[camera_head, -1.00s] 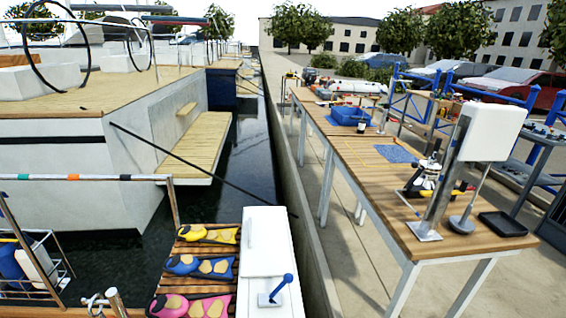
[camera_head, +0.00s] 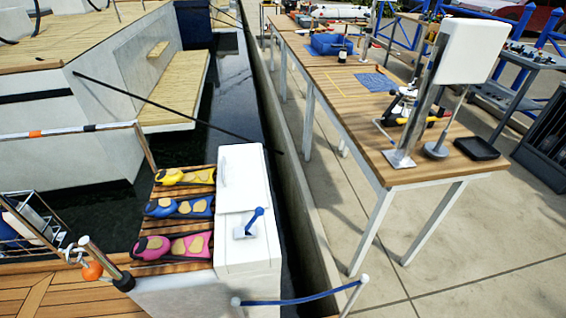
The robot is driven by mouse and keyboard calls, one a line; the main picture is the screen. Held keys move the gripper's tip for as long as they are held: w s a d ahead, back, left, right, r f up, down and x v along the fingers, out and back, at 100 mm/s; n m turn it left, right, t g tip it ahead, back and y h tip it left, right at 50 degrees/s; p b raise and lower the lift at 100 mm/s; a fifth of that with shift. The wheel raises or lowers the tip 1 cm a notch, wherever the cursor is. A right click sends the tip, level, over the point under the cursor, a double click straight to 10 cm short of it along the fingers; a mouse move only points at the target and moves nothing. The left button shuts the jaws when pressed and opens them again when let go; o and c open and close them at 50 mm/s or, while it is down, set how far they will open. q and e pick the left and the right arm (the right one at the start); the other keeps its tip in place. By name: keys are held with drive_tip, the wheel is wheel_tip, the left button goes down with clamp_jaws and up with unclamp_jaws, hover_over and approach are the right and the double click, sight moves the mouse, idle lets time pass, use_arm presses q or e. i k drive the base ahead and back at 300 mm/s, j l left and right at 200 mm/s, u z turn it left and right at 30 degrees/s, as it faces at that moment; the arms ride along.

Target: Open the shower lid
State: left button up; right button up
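A white box (camera_head: 250,256) stands at lower middle beside the slatted wooden surface. A white panel (camera_head: 243,178) covers the far part of its top and looks shut; it may be the shower lid, but I cannot tell for sure. A blue lever with a round end (camera_head: 255,216) stands on a small plate on the nearer part of the box top. Neither of my grippers is in view.
Yellow (camera_head: 184,176), blue (camera_head: 180,207) and pink (camera_head: 172,247) fin-like items lie left of the box. A blue rope (camera_head: 300,298) hangs in front. A wooden table (camera_head: 345,110) with gear stands right, beyond a narrow gap. Water lies left.

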sight(242, 186)
drive_tip(key=k+j+z, duration=0.2)
drive_tip(key=j, duration=0.2)
drive_tip(key=k+j+z, duration=0.15)
drive_tip(key=j, duration=0.2)
drive_tip(key=k+j+z, duration=0.2)
drive_tip(key=j, duration=0.15)
drive_tip(key=k+j+z, duration=0.25)
drive_tip(key=j, duration=0.25)
drive_tip(key=j+z, duration=0.25)
drive_tip(key=j, duration=0.25)
drive_tip(key=k+j+z, duration=0.45)
drive_tip(key=j, duration=0.3)
drive_tip(key=j+z, duration=0.45)
drive_tip(key=j, duration=0.4)
drive_tip(key=k+j+z, duration=0.1)
drive_tip(key=j+z, duration=0.3)
drive_tip(key=j, duration=0.4)
